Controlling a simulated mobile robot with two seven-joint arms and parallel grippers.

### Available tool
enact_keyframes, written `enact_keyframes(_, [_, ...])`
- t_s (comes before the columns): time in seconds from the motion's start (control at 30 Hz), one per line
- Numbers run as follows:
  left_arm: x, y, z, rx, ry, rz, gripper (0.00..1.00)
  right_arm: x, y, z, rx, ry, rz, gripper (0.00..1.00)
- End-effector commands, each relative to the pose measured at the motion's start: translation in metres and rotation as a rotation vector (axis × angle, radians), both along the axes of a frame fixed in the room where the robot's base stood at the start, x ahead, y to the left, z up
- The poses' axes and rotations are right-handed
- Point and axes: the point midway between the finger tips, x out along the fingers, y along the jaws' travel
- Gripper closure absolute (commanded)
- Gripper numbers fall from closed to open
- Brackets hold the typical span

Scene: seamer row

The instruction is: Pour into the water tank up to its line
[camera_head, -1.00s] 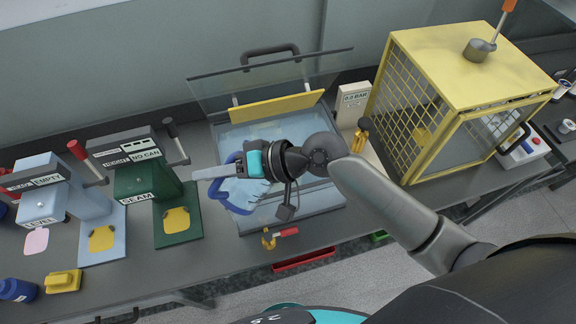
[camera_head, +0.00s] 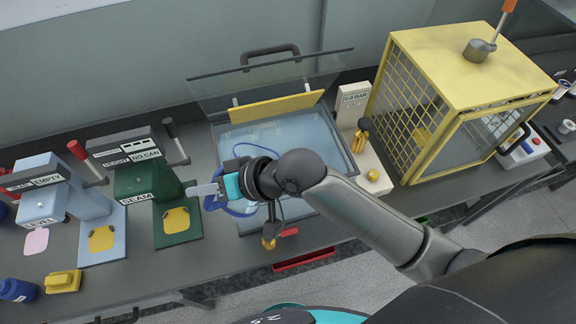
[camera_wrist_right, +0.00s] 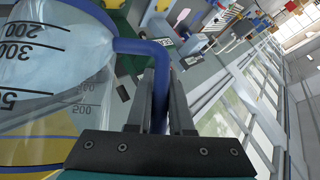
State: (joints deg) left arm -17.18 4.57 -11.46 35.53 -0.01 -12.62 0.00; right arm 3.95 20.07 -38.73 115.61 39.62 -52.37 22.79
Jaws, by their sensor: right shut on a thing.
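The water tank (camera_head: 342,167) is an open, clear-walled basin at the middle of the bench, with pale blue water in it. I cannot make out its fill line. My right gripper (camera_head: 212,192) is over the tank's left front side, shut on the blue handle of a clear measuring jug (camera_head: 240,210). My wrist and arm hide most of the jug in the head view. In the right wrist view, the jug (camera_wrist_right: 45,50) shows black marks such as 300 and 500, and its blue handle runs between the fingers (camera_wrist_right: 160,80). Its water level is unclear. My left gripper is out of view.
A glass lid (camera_head: 275,68) stands raised behind the tank. A green seamer (camera_head: 145,180) and a pale blue machine (camera_head: 75,190) stand to the left. A beige gauge box (camera_head: 354,103) and a yellow mesh cage (camera_head: 455,90) stand to the right.

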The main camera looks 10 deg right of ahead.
Motion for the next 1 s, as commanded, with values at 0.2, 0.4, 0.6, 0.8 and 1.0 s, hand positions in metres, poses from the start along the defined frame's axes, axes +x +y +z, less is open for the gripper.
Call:
enact_keyframes(0.2, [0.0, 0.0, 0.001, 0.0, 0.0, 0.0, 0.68, -0.006, 0.01, -0.003, -0.058, -0.041, 0.001, 1.0])
enact_keyframes(0.4, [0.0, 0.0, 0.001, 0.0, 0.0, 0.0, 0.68, -0.012, 0.019, -0.01, -0.131, -0.086, -0.001, 1.0])
enact_keyframes(0.6, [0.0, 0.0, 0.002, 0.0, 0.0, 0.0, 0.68, -0.016, 0.027, -0.025, -0.209, -0.132, -0.005, 1.0])
enact_keyframes(0.8, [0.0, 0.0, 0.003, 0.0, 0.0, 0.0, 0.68, -0.021, 0.034, -0.039, -0.288, -0.182, -0.009, 1.0])
enact_keyframes(1.0, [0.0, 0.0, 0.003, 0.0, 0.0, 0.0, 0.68, -0.024, 0.04, -0.046, -0.37, -0.233, -0.014, 1.0])
